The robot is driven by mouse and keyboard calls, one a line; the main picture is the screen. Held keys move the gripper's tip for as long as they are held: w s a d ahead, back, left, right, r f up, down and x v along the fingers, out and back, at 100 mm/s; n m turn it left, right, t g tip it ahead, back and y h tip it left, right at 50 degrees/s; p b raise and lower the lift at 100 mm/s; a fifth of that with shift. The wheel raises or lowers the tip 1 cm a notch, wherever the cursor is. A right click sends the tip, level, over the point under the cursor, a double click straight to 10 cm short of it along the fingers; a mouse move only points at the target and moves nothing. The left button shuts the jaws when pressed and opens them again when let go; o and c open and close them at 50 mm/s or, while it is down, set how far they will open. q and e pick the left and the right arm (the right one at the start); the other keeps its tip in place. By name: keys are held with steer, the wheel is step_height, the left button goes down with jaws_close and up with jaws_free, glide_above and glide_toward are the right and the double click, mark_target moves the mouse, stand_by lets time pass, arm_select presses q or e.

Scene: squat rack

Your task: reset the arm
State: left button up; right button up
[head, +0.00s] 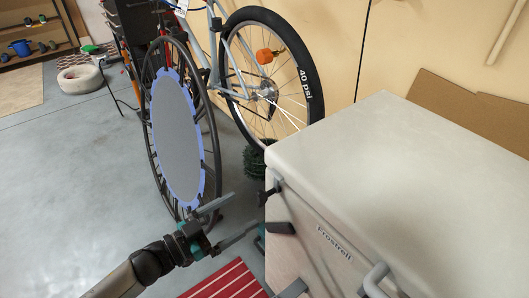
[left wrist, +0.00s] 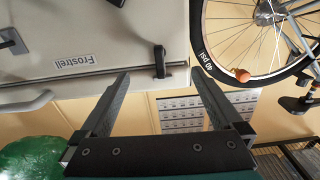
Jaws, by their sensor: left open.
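My left gripper (head: 245,212) reaches in from the lower left in the head view. Its two fingers are spread apart with nothing between them. It is just left of the white Frostrell chest freezer (head: 400,175), near its dark latch (head: 275,188). In the left wrist view the open fingers (left wrist: 160,74) point toward the freezer front (left wrist: 90,30), and the latch (left wrist: 160,62) shows in the gap between them. I cannot tell whether a finger touches the freezer. My right gripper is not in view.
A bicycle (head: 265,85) stands by the wall behind a dark wheel with a grey disc (head: 176,138). A red striped mat (head: 228,283) lies below my gripper. A whitish tyre (head: 80,78) and shelves (head: 38,35) are far left. The left floor (head: 70,190) is clear.

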arm_select(q)
steer(key=a+f+n+t+y+p, duration=0.2)
steer(key=a+f+n+y+p, duration=0.35)
steer(key=a+y+p, duration=0.2)
steer(key=s+a+f+n+g+y+p, duration=0.25)
steer(key=s+a+f+y+p, duration=0.3)
steer(key=s+f, duration=0.35)
steer(key=s+f+g+p, duration=0.1)
steer(key=s+f+g, duration=0.2)
steer(key=s, duration=0.6)
steer(key=s+f+g+y+p, duration=0.1)
steer(key=s+f+g, duration=0.2)
steer(key=s, duration=0.7)
steer(key=s+f+g+p, duration=0.1)
steer(key=s+f+g, duration=0.2)
steer(key=s, duration=0.7)
steer(key=shift+n+y+p, duration=0.3)
steer(key=shift+n, duration=0.1)
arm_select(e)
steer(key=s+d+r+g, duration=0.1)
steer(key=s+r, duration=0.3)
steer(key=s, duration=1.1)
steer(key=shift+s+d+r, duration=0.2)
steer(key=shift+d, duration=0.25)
